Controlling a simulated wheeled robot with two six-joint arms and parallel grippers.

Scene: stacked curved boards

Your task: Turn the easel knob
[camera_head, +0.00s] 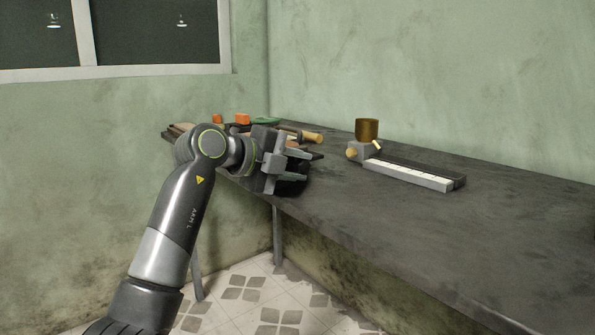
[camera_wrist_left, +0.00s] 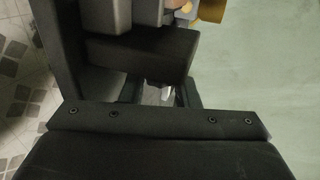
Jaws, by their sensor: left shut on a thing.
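My left gripper (camera_head: 289,167) is at the near edge of the dark table, towards its far left end. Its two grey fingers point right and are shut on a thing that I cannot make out. The left wrist view shows the dark gripper body close up, with a small pale patch (camera_wrist_left: 158,92) in the gap, too unclear to name. I cannot pick out an easel or its knob for certain in either view. A rod with a yellow end (camera_head: 312,137) lies just behind the gripper. My right gripper is not in view.
Orange blocks (camera_head: 242,118) and a green round thing (camera_head: 265,121) sit at the back left. Brown boards (camera_head: 178,130) show behind my arm. The table's right part is clear.

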